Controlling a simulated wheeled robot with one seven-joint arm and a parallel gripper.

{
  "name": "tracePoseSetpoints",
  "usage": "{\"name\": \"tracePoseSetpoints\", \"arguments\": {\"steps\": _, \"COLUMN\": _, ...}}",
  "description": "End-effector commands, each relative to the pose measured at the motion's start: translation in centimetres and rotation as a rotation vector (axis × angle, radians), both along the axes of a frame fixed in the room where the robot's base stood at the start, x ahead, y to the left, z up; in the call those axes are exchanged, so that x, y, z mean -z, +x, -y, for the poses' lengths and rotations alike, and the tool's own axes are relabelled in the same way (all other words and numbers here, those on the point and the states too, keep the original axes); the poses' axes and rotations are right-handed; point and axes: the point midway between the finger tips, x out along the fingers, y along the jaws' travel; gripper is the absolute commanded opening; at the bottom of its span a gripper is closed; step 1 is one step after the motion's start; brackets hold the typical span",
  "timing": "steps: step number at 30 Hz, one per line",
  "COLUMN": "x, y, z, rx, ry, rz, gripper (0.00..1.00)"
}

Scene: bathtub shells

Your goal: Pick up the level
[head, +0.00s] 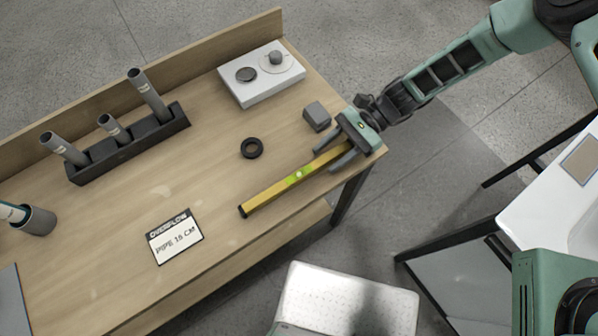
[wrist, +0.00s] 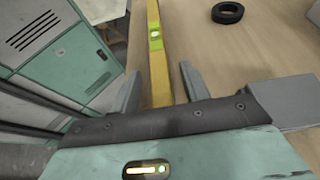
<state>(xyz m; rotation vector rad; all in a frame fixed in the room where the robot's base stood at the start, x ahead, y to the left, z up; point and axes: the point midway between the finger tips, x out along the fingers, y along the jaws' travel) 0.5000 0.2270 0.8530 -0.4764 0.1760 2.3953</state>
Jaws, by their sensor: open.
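The level (head: 283,184) is a long yellow bar with a green vial, lying on the wooden table near its front right edge. My gripper (head: 331,158) is at the level's right end, with its fingers open on either side of the bar. In the wrist view the level (wrist: 157,55) runs away from me between the two open fingers of my gripper (wrist: 160,85). The level's near end is hidden under the gripper body. I cannot tell whether either finger touches it.
A black ring (head: 252,148) and a grey block (head: 316,116) are near the gripper. A white box (head: 262,84) with round parts, a black pipe rack (head: 128,153) and a sign (head: 175,237) also stand or lie on the wooden table (head: 215,190). A white stool (head: 345,300) is in front.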

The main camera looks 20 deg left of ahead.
Motion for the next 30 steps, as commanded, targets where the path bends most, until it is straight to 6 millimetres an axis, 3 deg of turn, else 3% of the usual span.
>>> {"name": "tracePoseSetpoints", "arguments": {"steps": 3, "x": 0.0, "y": 0.0, "z": 0.0, "rx": 0.000, "ry": 0.000, "rz": 0.000, "gripper": 0.43}}
{"name": "tracePoseSetpoints", "arguments": {"steps": 8, "x": 0.0, "y": 0.0, "z": 0.0, "rx": 0.000, "ry": 0.000, "rz": 0.000, "gripper": 0.00}}
{"name": "tracePoseSetpoints", "arguments": {"steps": 20, "x": -0.4, "y": 0.0, "z": 0.0, "rx": 0.000, "ry": 0.001, "rz": 0.000, "gripper": 0.00}}
{"name": "tracePoseSetpoints", "arguments": {"steps": 25, "x": -1.9, "y": 0.1, "z": 0.0, "rx": -0.001, "ry": 0.002, "rz": 0.002, "gripper": 0.00}}
{"name": "tracePoseSetpoints", "arguments": {"steps": 30, "x": -4.9, "y": 0.1, "z": 0.1, "rx": -0.002, "ry": 0.002, "rz": 0.003, "gripper": 0.00}}
